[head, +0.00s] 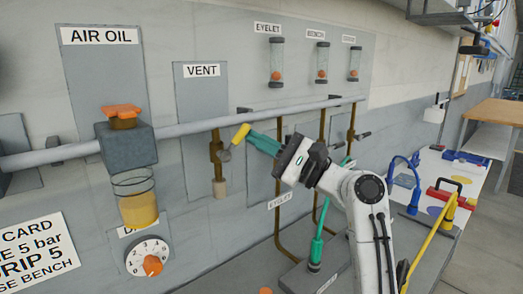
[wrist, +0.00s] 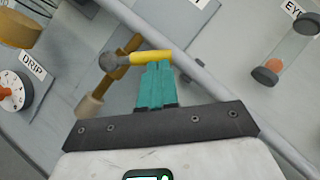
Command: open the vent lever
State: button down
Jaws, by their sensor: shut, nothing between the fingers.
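The vent lever has a yellow handle (head: 241,133) that slants up and right from a grey round hub (head: 224,155) on the brass vent valve (head: 216,152), below the VENT sign (head: 201,70). In the wrist view the yellow handle (wrist: 150,58) runs rightward from the grey hub (wrist: 108,62). My gripper (head: 253,138) has teal fingers, shut with nothing between them. In the wrist view the fingertips (wrist: 158,66) lie right at the handle's outer part. I cannot tell whether they touch it.
A grey horizontal pipe (head: 190,127) runs along the wall just behind and above the lever. The air oil unit, with its amber bowl (head: 139,208) and drip dial (head: 148,257), is to the left. Brass pipes (head: 279,190) and a teal-handled tool (head: 316,250) stand to the right.

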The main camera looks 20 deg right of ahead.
jog(key=r+n+g+p, duration=0.1)
jog(key=a+r+n+g, duration=0.1)
jog(key=n, duration=0.1)
jog(key=r+n+g+p, duration=0.1)
jog(key=n, duration=0.1)
jog(key=shift+s+a+g+p, duration=0.25)
jog(key=shift+g+p, duration=0.05)
jog(key=n+p, duration=0.1)
jog(key=a+n+g+h+p, duration=0.1)
jog(key=n, duration=0.1)
jog(key=shift+s+a+r, duration=0.15)
jog(key=shift+s+r, duration=0.05)
jog(key=shift+r, duration=0.2)
jog(key=shift+s+a+r+n+g+h+p, duration=0.1)
jog(key=shift+a+n+g+h+p, duration=0.3)
jog(key=shift+n, duration=0.2)
jog(key=shift+d, duration=0.15)
